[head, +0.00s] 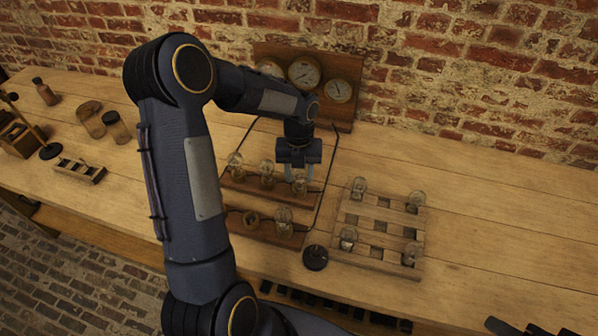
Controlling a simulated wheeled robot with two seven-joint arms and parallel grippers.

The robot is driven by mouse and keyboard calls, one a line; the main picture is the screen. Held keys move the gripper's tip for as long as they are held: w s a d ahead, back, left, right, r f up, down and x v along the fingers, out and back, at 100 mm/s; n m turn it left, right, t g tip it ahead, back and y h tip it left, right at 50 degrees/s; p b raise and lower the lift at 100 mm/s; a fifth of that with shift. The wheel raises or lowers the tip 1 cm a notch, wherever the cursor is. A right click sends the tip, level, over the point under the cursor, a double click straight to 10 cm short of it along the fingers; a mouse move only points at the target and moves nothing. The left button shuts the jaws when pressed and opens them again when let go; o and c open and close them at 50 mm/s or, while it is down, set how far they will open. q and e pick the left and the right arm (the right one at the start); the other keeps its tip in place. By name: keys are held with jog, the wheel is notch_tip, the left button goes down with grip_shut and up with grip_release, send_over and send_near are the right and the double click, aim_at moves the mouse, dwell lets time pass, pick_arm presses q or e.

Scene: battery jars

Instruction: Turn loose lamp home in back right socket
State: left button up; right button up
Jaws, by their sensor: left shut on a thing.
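My left gripper (301,175) points down over the right end of the back wooden lamp strip. Its fingers are shut on the lamp (300,187) at the back right socket, a small clear glass bulb partly hidden between and behind the fingers. The lamp looks upright; I cannot tell how deep it sits. Two more glass lamps, one at the left (235,160) and one in the middle (267,171), stand in the same back strip (232,187). The front strip (262,234) holds lamps, one at the right (284,219). My right gripper is not in view.
A wooden rack (376,212) with several glass jars stands to the right. A black round knob (315,257) is in front. A gauge panel (304,74) stands against the brick wall. A thin dark frame surrounds the strips.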

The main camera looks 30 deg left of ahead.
pick_arm(q)
jog(key=shift+r+m+p, duration=0.15)
jog(key=shift+m+p, duration=0.45)
jog(key=shift+m, duration=0.5)
jog(key=m+p, duration=0.1)
jog(key=m, duration=0.1)
jog(key=shift+m+y, duration=0.3)
jog(key=shift+m, duration=0.4)
jog(key=o, duration=1.2)
jog(key=shift+w+r, duration=0.2)
jog(key=shift+r, duration=1.7)
jog(key=shift+w+r, duration=0.2)
jog(key=shift+r, duration=1.7)
